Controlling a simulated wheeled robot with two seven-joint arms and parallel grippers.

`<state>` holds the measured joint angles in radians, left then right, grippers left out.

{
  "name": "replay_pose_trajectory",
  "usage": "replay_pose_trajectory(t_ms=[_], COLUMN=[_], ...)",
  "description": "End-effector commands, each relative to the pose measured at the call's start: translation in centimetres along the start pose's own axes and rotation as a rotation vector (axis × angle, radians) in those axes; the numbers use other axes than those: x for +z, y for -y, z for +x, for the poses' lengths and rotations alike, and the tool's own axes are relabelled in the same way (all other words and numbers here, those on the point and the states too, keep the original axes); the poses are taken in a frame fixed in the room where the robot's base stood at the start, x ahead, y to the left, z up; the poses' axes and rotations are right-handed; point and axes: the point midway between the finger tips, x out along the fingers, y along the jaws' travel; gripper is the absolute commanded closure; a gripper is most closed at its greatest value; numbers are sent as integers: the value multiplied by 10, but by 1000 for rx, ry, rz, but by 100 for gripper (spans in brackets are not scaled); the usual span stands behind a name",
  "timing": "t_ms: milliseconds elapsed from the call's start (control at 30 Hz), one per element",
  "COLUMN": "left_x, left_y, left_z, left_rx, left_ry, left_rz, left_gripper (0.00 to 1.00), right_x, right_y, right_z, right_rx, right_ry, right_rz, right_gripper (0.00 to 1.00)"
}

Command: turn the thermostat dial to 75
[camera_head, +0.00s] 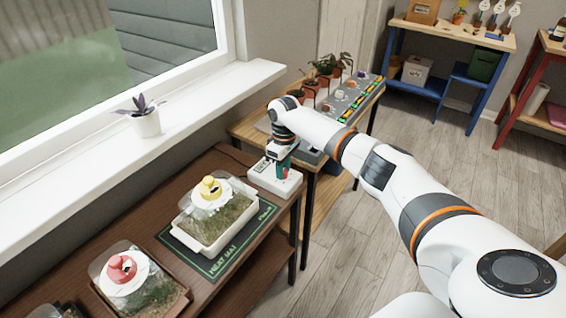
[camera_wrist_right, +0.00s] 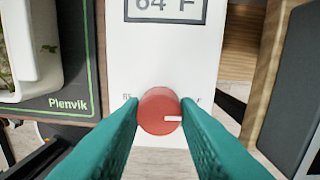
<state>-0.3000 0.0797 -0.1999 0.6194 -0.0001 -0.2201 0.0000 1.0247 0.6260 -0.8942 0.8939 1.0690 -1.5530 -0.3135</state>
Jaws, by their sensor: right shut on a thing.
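The thermostat (camera_head: 262,180) is a white box at the right end of the brown table, beside the heat mat. In the right wrist view, its white face (camera_wrist_right: 165,58) carries a display (camera_wrist_right: 166,8), cut off at the top, that seems to read 64 F. Below it is the round red dial (camera_wrist_right: 159,108), with its white mark pointing right. My right gripper (camera_wrist_right: 160,104) has its teal fingers on either side of the dial and is shut on it. My left gripper is not in view.
A black heat mat (camera_head: 222,263) with green print holds a white seed tray (camera_head: 204,238) under a clear dome. Another domed tray (camera_head: 150,298) stands nearer. A potted plant (camera_head: 147,124) is on the sill. A wooden table with plants adjoins behind; the floor at right is clear.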

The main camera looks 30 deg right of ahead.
Motion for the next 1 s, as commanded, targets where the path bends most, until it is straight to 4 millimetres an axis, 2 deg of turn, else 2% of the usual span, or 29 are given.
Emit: replay_pose_trajectory(t_ms=[33, 400, 1000], left_x=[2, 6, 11], left_y=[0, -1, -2], left_z=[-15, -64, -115], left_rx=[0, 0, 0], left_ry=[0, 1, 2], left_rz=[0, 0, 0], left_gripper=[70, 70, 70], right_x=[0, 0, 1], right_y=[-2, -2, -2], right_z=[-7, -6, -4], right_rx=[5, 5, 4], right_ry=[1, 15, 41], right_rz=[36, 378, 948], right_gripper=[95, 95, 95])
